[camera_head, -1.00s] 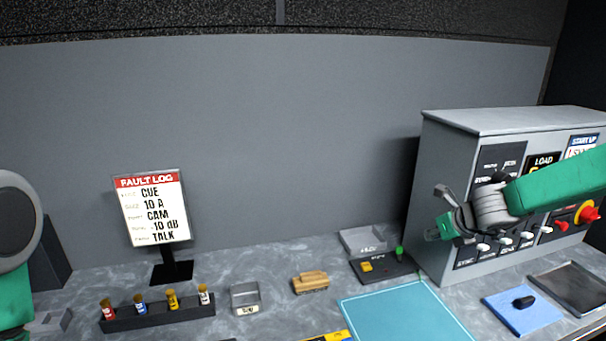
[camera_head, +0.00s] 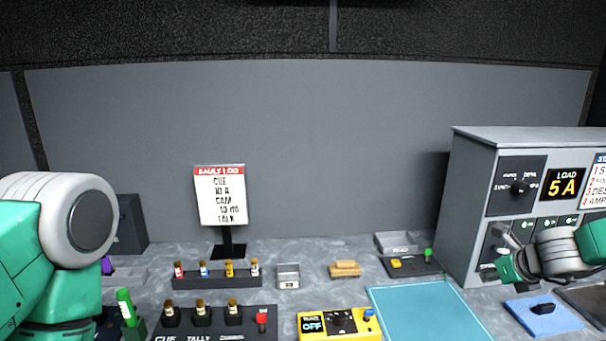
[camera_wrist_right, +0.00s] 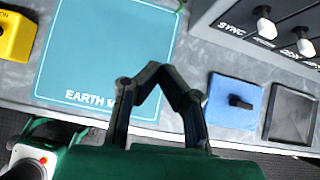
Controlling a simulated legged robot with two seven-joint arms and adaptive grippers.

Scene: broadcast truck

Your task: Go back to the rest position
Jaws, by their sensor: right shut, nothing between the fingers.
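My right gripper (camera_head: 497,240) is in front of the lower left part of the grey power cabinet (camera_head: 462,200) in the head view. In the right wrist view, the right gripper (camera_wrist_right: 159,70) has its fingers brought together, with nothing between them. It is above the bench, near the lower right edge of the teal earth mat (camera_wrist_right: 100,45). My left arm (camera_head: 60,250) fills the left side of the head view. Its gripper is not in view.
A blue pad (camera_head: 545,318) with a dark piece and a dark tray (camera_head: 592,298) lie right of the mat. A yellow box (camera_head: 340,326), a black fuse rack (camera_head: 217,280) and the fault log sign (camera_head: 221,195) stand left. The mat is bare.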

